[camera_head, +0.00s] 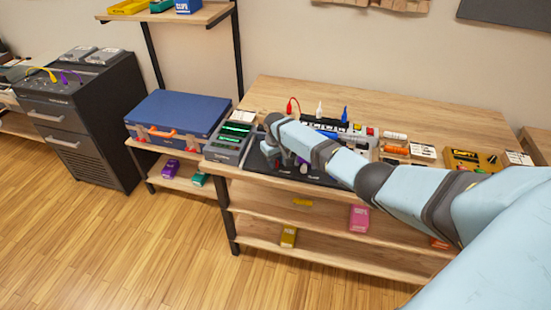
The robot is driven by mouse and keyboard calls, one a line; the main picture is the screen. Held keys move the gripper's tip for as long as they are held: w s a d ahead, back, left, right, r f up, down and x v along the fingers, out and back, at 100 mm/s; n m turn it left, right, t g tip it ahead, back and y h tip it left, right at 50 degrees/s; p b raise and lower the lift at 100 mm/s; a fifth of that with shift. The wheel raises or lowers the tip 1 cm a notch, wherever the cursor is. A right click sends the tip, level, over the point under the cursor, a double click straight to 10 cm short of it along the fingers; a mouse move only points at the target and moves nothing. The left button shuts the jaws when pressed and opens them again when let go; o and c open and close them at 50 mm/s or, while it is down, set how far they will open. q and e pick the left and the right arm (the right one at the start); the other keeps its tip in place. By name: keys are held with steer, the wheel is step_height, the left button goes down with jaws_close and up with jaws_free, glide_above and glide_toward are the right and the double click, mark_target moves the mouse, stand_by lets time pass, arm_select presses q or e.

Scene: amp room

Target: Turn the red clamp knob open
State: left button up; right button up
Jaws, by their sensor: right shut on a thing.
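My right arm reaches in from the right edge across the wooden workbench (400,110). My right gripper (279,162) points down at the black mat (258,163) near the bench's front left. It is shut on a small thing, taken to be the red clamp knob. The knob is too small and too covered by the gripper and wrist to make out clearly, and its turn angle cannot be read. My left gripper is not in view.
A grey device with green displays (234,135) stands just left of the mat. Small bottles and red and blue leads stand behind the wrist. A yellow tray (466,160) lies at the right. A blue case (178,112) rests on the lower side table. The floor in front is clear.

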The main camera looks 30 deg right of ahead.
steer(key=n, duration=0.3)
steer(key=shift+n, duration=0.4)
steer(key=n, duration=0.4)
steer(key=shift+p, duration=0.3)
steer(key=shift+n, duration=0.3)
steer(key=o, duration=0.9)
steer(key=shift+o, duration=0.2)
steer(key=shift+r, duration=0.1)
step_height(320, 180, up, 8)
steer(key=p, duration=0.7)
